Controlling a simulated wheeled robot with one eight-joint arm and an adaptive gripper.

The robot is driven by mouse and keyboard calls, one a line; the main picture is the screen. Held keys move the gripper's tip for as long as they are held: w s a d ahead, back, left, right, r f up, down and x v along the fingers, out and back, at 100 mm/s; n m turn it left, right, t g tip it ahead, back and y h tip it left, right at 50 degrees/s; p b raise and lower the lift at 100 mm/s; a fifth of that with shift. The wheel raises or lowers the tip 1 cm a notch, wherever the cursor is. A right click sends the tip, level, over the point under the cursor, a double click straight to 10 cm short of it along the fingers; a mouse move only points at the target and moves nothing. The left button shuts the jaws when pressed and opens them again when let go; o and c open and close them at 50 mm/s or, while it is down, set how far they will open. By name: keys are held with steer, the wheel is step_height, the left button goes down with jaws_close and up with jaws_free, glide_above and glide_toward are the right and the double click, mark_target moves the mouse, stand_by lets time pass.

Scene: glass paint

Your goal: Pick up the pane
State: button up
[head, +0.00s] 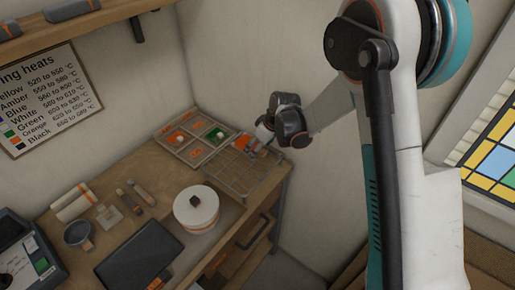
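My gripper (255,147) is at the far right corner of the bench, low over a wire rack (228,178). It is small and partly hidden by my wrist, so I cannot tell whether its fingers are open or shut. Orange shows at the fingertips; I cannot tell whether it is a pane or part of the gripper. Left of the rack, a sectioned tray (196,155) holds an orange piece (179,138) and a green piece (216,135), each with a pale spot on it. I cannot make out for sure which thing is the pane.
A round white pot (196,210) with a dark knob stands in front of the rack. A dark flat slab (140,256), a grey cup (78,235), a white roll (74,203) and hand tools lie on the left. A wall meets the bench behind the rack.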

step_height(320, 180, up, 22)
steer(key=p, duration=0.3)
steer(key=shift+f+p, duration=0.25)
steer(key=shift+p, duration=0.15)
stand_by(0.4)
